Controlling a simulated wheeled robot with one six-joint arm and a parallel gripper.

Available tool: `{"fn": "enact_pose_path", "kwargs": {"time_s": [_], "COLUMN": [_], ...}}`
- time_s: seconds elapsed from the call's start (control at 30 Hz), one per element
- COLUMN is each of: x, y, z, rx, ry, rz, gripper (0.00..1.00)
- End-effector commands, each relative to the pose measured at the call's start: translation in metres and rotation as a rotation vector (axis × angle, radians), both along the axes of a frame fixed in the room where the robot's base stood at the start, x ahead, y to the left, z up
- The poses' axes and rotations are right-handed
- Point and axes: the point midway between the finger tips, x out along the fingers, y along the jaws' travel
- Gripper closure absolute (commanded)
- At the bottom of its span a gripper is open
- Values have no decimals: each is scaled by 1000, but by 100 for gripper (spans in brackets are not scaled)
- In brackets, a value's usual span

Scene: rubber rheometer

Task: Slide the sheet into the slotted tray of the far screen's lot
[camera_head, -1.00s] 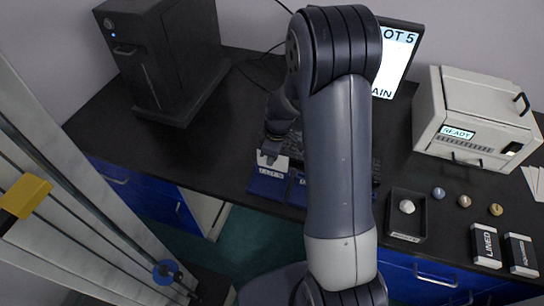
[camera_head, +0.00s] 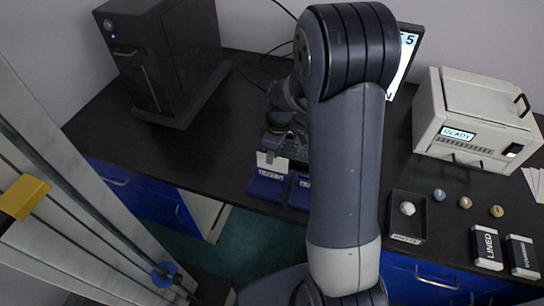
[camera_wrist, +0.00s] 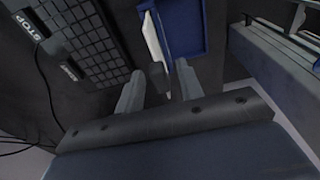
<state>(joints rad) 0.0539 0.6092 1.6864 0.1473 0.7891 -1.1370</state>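The white sheet (camera_head: 270,161) stands upright at the back edge of the left blue tray (camera_head: 268,187); how deep it sits in a slot is hidden. A second blue tray (camera_head: 299,191) is beside it, partly behind my arm. In the wrist view the sheet (camera_wrist: 151,38) shows nearly edge-on along the tray (camera_wrist: 183,28), with a dark tab (camera_wrist: 157,76) towards me. My gripper (camera_wrist: 158,86) is open, its fingers apart on either side of the tab with gaps. The far screen (camera_head: 403,62) is mostly behind my arm; a "5" shows.
A keyboard (camera_wrist: 78,50) lies close to the gripper, behind the trays. A black cabinet (camera_head: 160,60) stands left. Right are a white machine reading READY (camera_head: 475,120), a black dish with a pale ball (camera_head: 407,225), several small balls and two labelled boxes (camera_head: 487,247). The bench's left part is clear.

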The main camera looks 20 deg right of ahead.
Motion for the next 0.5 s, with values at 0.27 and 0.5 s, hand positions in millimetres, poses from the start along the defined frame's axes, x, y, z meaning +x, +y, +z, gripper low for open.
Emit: {"fn": "enact_pose_path", "kwargs": {"time_s": [0.27,0.5], "x": [-3,-5], "y": [-6,-9], "z": [58,83], "rx": [-1,-1], "ry": [-5,-1], "rz": [-2,0], "gripper": [64,64]}}
